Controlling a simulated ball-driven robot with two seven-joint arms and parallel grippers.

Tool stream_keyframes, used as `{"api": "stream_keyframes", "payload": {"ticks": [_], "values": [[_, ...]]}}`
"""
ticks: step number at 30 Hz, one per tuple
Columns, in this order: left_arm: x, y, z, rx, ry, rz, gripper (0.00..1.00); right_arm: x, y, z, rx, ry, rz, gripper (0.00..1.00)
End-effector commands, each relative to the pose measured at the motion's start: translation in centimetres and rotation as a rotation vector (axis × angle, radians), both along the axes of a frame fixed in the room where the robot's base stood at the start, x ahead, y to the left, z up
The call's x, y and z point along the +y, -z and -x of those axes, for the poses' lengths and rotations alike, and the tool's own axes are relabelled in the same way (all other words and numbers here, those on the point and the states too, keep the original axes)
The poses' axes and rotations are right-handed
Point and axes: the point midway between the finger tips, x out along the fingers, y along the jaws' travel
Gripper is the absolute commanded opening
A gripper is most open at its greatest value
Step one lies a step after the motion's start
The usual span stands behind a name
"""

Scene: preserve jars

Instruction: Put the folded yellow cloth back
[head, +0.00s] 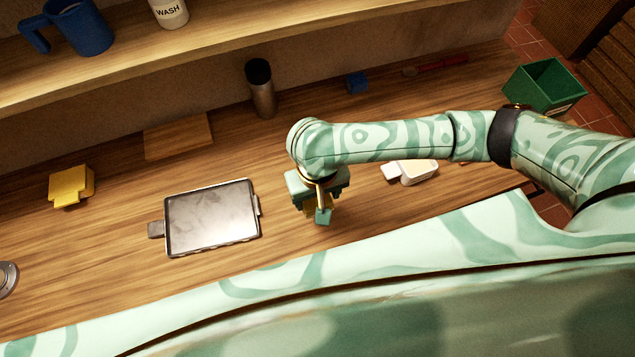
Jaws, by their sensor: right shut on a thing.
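My right gripper (320,212) is over the counter, just right of the metal tray. Another yellow, block-like thing (71,186) lies on the counter at the left, well apart from the gripper. My left gripper is not in view.
The metal tray (211,218) lies mid-counter. Behind are a wooden board (178,136), a dark-topped bottle (261,90) and a blue block (357,82). A white thing (412,171) lies right of the gripper. A green bin (545,88) stands at the right. A shelf overhangs the back.

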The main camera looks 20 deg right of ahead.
Motion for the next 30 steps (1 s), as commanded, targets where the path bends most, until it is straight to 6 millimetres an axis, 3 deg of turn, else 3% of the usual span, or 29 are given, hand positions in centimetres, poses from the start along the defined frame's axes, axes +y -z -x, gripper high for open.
{"api": "stream_keyframes", "payload": {"ticks": [1, 3, 9, 16, 23, 30], "values": [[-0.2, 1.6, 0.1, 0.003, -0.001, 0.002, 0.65, -0.5, 1.5, -1.5, -0.001, 0.006, 0.001, 0.39], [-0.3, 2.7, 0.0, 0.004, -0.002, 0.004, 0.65, -1.2, 2.5, -3.4, 0.001, 0.006, 0.001, 0.39], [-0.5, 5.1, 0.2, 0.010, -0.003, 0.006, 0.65, -2.0, 6.0, -6.3, 0.003, 0.002, -0.001, 0.39], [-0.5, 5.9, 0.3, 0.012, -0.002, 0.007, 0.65, -2.4, 7.2, -7.5, 0.001, 0.001, -0.001, 0.39], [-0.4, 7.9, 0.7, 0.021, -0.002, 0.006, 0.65, -2.6, 10.6, -7.9, 0.001, 0.000, -0.001, 0.39], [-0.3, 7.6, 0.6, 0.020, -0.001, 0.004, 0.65, -2.6, 10.4, -7.9, -0.002, -0.001, -0.001, 0.39]]}}
